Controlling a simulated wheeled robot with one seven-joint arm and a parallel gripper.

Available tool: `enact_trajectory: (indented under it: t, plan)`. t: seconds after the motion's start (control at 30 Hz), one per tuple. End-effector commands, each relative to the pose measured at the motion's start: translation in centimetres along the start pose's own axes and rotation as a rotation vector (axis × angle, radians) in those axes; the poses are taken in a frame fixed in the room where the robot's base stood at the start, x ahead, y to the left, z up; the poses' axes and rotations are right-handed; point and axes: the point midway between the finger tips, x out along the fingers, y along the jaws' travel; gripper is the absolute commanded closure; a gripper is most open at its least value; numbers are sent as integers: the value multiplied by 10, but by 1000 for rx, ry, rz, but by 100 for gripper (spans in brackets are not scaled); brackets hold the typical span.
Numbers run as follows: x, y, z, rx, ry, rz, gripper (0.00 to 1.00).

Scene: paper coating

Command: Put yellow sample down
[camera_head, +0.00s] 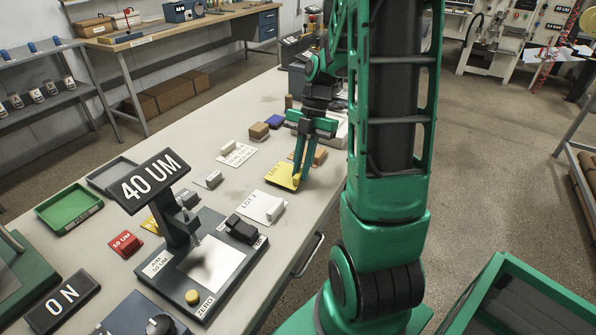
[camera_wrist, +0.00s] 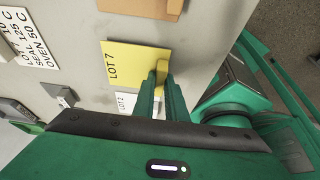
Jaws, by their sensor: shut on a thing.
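The yellow sample is a flat yellow sheet (camera_head: 280,175) labelled LOT 7, with a small yellow grip block (camera_head: 296,181) at its right edge. It lies at or just above the bench top; I cannot tell whether it touches. My gripper (camera_head: 301,172) points down with its fingers shut on the yellow block. The wrist view shows the yellow sheet (camera_wrist: 128,64) and its block (camera_wrist: 162,72) between the fingertips (camera_wrist: 162,92). The fingers hide part of the block.
A white LOT 2 sample (camera_head: 262,207) lies just in front. An orange-brown block (camera_head: 320,156) is behind. The gauge with the 40 UM display (camera_head: 152,181) stands on the bench's left part, near a green tray (camera_head: 69,208). My arm covers the bench's right edge.

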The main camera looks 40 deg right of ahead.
Motion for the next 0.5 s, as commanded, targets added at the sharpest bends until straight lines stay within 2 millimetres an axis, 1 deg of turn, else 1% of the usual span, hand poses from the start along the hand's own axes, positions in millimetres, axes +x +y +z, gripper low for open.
enact_trajectory:
  t: [0.03,0.1,0.4,0.43,0.5]
  plan:
    - [6,0,2,-1,3,-2,100]
    - [10,0,3,-1,1,-1,100]
    - [12,0,4,-2,1,-1,100]
    - [12,0,4,-2,0,-1,86]
    - [12,0,4,-2,0,-1,70]
